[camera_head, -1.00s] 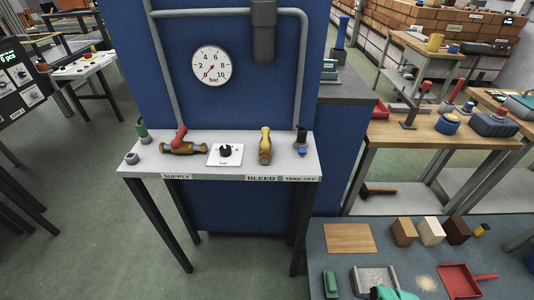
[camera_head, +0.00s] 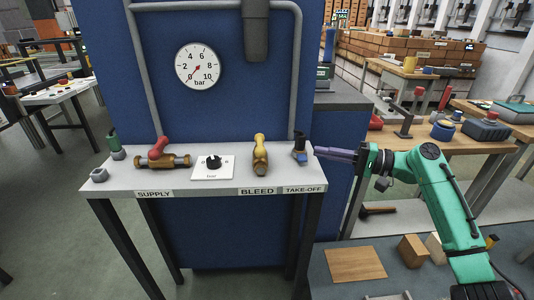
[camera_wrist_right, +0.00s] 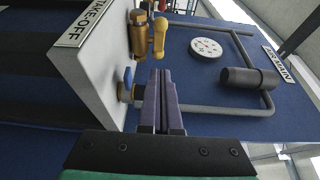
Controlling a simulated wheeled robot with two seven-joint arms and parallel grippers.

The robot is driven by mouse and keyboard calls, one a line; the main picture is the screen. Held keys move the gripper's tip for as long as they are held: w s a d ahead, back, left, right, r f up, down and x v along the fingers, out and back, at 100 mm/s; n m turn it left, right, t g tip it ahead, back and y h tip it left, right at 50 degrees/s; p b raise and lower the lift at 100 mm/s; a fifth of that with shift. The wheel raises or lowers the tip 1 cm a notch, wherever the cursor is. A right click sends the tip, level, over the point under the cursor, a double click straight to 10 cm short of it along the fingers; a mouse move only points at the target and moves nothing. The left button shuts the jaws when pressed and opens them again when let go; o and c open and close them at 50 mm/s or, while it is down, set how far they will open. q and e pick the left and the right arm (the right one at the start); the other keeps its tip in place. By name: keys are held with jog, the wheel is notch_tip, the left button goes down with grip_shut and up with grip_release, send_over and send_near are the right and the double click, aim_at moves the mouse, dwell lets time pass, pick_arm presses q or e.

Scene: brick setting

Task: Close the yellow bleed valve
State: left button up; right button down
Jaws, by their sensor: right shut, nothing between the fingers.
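The yellow bleed valve (camera_head: 260,155) stands on the white bench top behind the BLEED label. Its yellow handle (camera_head: 259,141) lies in line with its brass body in the head view. In the right wrist view the yellow handle (camera_wrist_right: 159,38) runs alongside the brass body (camera_wrist_right: 138,38), ahead of the fingers. My right gripper (camera_head: 317,151) is shut and empty, its purple fingers pointing left beside the blue take-off fitting (camera_head: 300,154). The fingertips (camera_wrist_right: 161,72) are apart from the bleed valve. Whether they touch the take-off fitting is unclear. My left gripper is out of view.
The take-off fitting stands between my right fingers and the bleed valve. A blue panel (camera_head: 225,110) with a gauge (camera_head: 198,65) and grey pipes rises behind.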

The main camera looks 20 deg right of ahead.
jog(key=shift+s+d, duration=0.15)
jog(key=shift+d, duration=0.15)
jog(key=p, duration=0.3)
send_near(260, 145)
jog(key=w, duration=0.4)
jog(key=shift+w+f, duration=0.3)
jog(key=a, duration=0.3)
jog(key=shift+s+f+p, duration=0.1)
jog(key=shift+s+p, duration=0.1)
jog(key=shift+p, duration=0.2)
jog(key=shift+s+a, duration=0.2)
jog(key=shift+a, duration=0.25)
jog(key=shift+f, duration=0.15)
